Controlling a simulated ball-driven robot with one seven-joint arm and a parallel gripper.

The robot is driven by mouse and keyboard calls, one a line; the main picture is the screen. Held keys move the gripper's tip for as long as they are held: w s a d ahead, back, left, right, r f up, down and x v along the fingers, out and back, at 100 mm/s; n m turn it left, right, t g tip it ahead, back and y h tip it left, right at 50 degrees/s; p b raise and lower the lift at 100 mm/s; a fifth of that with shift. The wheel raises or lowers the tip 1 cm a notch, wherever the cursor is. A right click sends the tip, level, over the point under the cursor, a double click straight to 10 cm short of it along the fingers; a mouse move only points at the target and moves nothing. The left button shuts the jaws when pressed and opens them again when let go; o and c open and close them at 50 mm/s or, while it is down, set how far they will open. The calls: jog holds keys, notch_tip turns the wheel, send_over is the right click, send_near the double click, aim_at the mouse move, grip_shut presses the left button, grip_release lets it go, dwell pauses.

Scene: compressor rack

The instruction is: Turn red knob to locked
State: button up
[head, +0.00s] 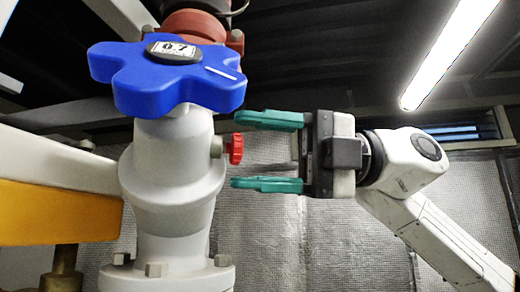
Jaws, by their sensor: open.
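The red knob (236,149) is a small ridged wheel on the right side of a grey valve body (175,165), below a large blue handwheel (170,75). My gripper (268,151) comes in from the right with its green fingers spread, one above and one below the knob's height. The fingertips are close to the knob, roughly level with its right side. I cannot tell whether either finger touches it. The space between the fingers is empty apart from the knob at its left end. No locked marking is readable on the knob.
A yellow beam (55,214) and a light grey beam (60,163) stand at the left. A flange with bolts (170,276) lies below. A quilted silver wall is behind, with open room below my gripper.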

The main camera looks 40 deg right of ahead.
jog(key=shift+s+d, duration=0.1)
jog(key=b+v, duration=0.2)
jog(key=v, duration=0.8)
jog(key=shift+d, duration=0.3)
jog(key=shift+s, duration=0.1)
